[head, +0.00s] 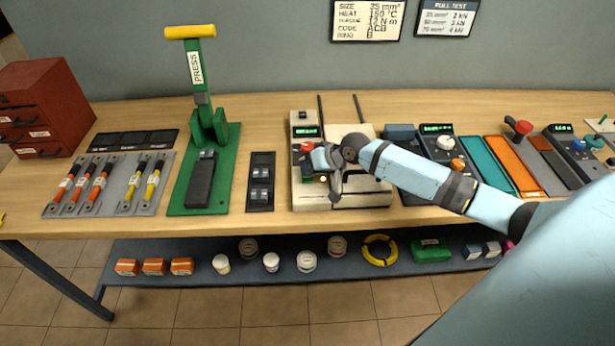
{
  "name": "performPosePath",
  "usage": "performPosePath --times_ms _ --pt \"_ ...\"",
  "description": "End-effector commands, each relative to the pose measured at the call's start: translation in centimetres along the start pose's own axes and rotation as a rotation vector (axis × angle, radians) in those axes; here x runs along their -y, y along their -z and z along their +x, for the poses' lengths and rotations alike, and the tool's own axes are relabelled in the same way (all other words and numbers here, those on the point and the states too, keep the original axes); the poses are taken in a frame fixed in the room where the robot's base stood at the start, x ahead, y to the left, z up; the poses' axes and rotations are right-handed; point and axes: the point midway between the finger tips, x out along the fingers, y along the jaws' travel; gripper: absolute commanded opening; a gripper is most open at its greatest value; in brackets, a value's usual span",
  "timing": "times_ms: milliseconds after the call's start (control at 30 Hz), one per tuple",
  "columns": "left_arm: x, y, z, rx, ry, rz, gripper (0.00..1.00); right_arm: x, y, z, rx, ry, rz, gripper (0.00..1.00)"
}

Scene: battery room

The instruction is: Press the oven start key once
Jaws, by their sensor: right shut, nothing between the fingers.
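A beige bench machine (372,188), which looks like the oven, stands at the middle of the table. Its left side has a small green-lit display (307,132), a red knob (306,147) and a small orange-lit spot (323,179). I cannot tell which of these is the start key; no label is readable. My right gripper (335,195) is shut and empty, over the front of the machine just right of these controls. It covers part of the front; I cannot tell whether it touches. My left gripper is out of view.
A green press (222,140) with a yellow handle and a dark switch panel (261,180) stand to the left. A shelf (320,275) below holds small containers.

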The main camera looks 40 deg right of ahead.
Motion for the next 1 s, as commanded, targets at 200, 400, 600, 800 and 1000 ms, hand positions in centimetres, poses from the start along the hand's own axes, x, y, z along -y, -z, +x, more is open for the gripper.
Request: performPosePath --times_ms 200,400,600,800,1000 --pt "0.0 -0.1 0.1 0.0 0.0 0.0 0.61 -0.5 -1.2 0.7 0.018 -0.004 0.008 0.0" --pt "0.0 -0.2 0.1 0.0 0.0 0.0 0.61 -0.6 -1.4 0.8 0.022 -0.005 0.01 0.0" --pt "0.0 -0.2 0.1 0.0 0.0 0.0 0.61 -0.6 -1.5 0.9 0.023 -0.005 0.011 0.0" --pt "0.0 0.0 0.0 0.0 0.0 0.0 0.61 -0.5 -1.4 0.8 0.024 -0.005 0.012 0.0" --pt "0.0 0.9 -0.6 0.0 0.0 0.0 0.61 -0.1 -1.0 0.2 0.024 -0.005 0.012 0.0"
